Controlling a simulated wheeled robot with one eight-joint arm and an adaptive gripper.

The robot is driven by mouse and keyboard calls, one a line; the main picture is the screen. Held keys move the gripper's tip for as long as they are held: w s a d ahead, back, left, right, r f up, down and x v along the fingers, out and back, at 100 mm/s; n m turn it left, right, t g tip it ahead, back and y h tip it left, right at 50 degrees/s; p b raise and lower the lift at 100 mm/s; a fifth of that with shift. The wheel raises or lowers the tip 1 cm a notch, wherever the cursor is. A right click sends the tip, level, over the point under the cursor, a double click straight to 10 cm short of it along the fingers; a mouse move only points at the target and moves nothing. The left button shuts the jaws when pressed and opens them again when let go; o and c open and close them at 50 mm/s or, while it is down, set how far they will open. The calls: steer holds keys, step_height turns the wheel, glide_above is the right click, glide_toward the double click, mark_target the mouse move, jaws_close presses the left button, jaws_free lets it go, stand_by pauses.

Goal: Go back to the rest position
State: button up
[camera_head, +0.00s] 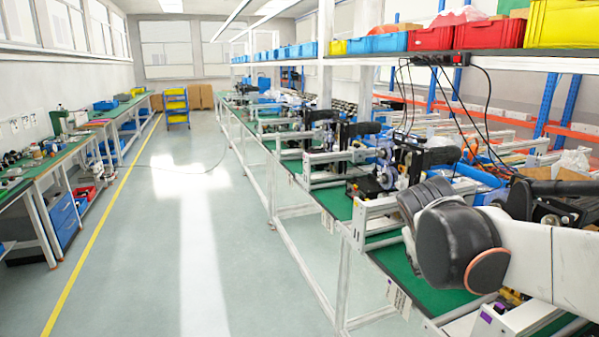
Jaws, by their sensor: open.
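My arm (555,265) reaches in from the right edge, a white link ending in a large black rounded joint (450,245) with an orange ring. It shows in front of the near end of the long green-topped workbench (392,262) and hides part of it. I cannot make out my gripper's fingers in this view. I cannot tell whether the arm touches anything on the bench.
Coder machines (375,170) line the bench. A shelf above holds red (430,38), blue and yellow bins, with black cables hanging below. The aisle floor (205,235) is clear. Another bench (45,170) stands left, and a blue-yellow cart (177,107) stands far back.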

steer(key=s+a+f+y, duration=0.2)
steer(key=s+a, duration=0.2)
steer(key=s, duration=0.5)
steer(key=s+a+f+m+t+y, duration=0.1)
steer(key=s+a+f+y, duration=0.1)
steer(key=s, duration=0.7)
steer(key=shift+s+a+f+y, duration=0.3)
steer(key=shift+s+a+f, duration=0.1)
steer(key=shift+a+f, duration=0.45)
